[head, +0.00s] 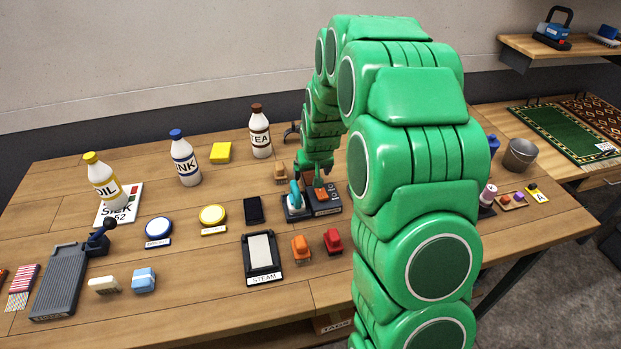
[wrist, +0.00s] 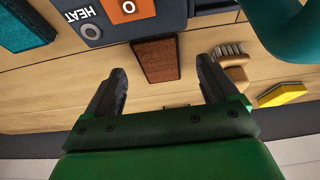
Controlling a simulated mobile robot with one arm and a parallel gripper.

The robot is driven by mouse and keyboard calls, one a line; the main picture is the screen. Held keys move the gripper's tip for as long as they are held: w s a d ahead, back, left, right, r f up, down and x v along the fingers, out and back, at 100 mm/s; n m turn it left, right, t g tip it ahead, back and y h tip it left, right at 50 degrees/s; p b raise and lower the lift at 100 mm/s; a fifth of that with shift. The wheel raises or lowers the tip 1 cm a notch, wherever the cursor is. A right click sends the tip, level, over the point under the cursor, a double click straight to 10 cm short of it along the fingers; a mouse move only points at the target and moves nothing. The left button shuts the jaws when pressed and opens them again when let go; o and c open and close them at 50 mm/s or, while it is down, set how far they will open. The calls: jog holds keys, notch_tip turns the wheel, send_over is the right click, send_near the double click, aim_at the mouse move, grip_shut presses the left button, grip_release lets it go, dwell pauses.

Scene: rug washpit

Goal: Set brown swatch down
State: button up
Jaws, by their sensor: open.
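The brown swatch (wrist: 157,60) shows in the wrist view as a reddish-brown rectangle that looks flat on the wooden table, close beside the grey HEAT unit (wrist: 95,30). My gripper (wrist: 160,78) is open, with one dark finger to each side of the swatch's near end and a gap on both sides. In the head view, my gripper (head: 317,166) is small and low behind the HEAT unit (head: 325,207), partly hidden. I cannot make out the brown swatch in the head view.
A wooden brush (wrist: 230,55) and a yellow block (wrist: 282,95) lie right of my gripper in the wrist view. A teal-handled tool (head: 294,195) stands beside the unit. The TEA bottle (head: 260,135) stands behind.

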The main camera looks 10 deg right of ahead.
aim_at(311, 178)
jog(key=shift+x, duration=1.2)
jog(key=shift+r, duration=0.1)
jog(key=c, duration=1.2)
